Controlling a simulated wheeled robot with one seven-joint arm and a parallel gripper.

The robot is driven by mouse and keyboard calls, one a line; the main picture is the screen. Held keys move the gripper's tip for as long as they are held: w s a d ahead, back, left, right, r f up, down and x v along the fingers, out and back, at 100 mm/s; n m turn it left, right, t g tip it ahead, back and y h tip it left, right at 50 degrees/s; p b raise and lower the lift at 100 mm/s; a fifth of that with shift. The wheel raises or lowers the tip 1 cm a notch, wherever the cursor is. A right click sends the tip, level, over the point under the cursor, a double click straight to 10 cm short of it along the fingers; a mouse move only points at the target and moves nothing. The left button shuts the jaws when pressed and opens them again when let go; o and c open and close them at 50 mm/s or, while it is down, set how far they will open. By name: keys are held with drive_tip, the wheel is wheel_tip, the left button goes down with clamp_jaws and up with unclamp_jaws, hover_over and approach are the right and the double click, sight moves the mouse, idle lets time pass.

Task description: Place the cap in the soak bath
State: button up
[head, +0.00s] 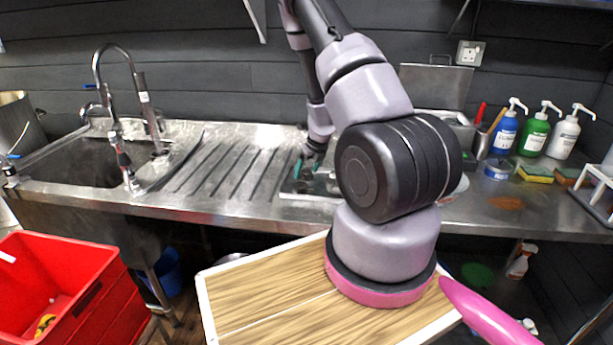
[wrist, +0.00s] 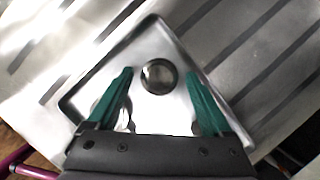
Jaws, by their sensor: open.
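A small round metal cap (wrist: 158,76) lies on a shallow square steel tray (wrist: 152,32) in the wrist view. My gripper (wrist: 160,74) is open, with its green fingers over the tray, one on each side of the cap and apart from it. Other round shapes on the tray are partly hidden by the fingers. In the head view my gripper (head: 308,174) is low over the tray (head: 298,188) on the ribbed drainboard; the cap cannot be made out there. A steel vessel with a raised lid (head: 437,84) stands behind my arm, mostly hidden; I cannot tell whether it is the soak bath.
A sink (head: 75,160) with a tall tap (head: 115,110) is at left. Pump bottles (head: 535,130), sponges (head: 535,174) and a blue tape roll (head: 497,169) stand at right. A red crate (head: 60,290) is at front left. The drainboard (head: 215,165) left of the tray is clear.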

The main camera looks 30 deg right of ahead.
clamp_jaws()
drive_tip(key=shift+s, duration=0.1)
